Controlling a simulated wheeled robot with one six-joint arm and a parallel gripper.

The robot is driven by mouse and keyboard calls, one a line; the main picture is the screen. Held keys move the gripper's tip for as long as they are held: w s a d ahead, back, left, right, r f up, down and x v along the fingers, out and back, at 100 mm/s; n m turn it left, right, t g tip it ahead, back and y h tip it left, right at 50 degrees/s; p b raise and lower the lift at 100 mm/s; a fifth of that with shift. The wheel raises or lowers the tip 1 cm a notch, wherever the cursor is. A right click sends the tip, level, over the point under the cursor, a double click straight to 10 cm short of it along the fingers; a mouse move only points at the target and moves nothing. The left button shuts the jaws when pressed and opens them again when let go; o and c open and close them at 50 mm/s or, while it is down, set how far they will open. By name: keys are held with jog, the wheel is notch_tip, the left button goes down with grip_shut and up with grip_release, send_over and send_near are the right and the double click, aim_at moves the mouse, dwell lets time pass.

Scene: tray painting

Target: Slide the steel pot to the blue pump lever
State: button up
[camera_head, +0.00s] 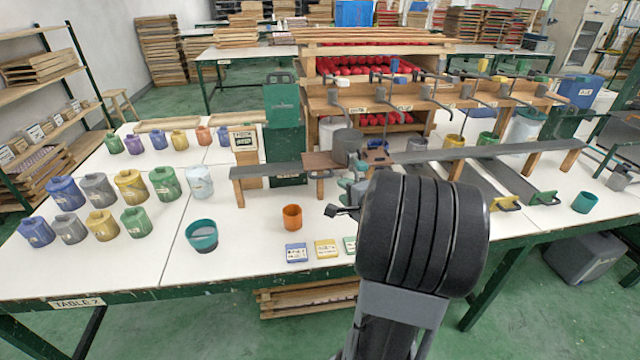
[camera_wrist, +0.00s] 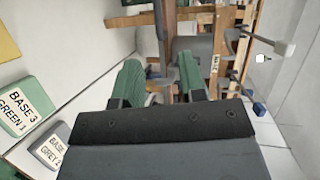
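A grey steel-looking pot (camera_head: 346,146) stands at the bench's middle, by the left end of the rack of pumps. A grey rounded shape (camera_wrist: 200,48) beyond my fingers in the wrist view may be the same pot. A small blue piece (camera_head: 395,66) sits on top of the pump rack; whether it is the blue pump lever I cannot tell. My gripper (camera_wrist: 158,80) has two green fingers set apart, with a gap between them. They appear short of the grey shape, and I see nothing clasped. In the head view my black arm hides most of the gripper.
A long grey shelf (camera_head: 250,172) on wooden posts crosses the bench. An orange cup (camera_head: 292,217) and a teal bowl (camera_head: 202,235) stand in front. Labelled cards (camera_head: 326,249) lie near the front edge. Several paint jars (camera_head: 131,186) fill the left table.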

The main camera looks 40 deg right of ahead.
aim_at(320, 177)
jog(key=shift+y, duration=0.3)
jog(key=b+x, duration=0.2)
jog(key=x, duration=1.1)
jog(key=shift+w+f+b, duration=0.15)
jog(key=shift+w+b, duration=0.05)
jog(key=shift+b, duration=0.1)
jog(key=shift+c, duration=0.2)
grip_shut()
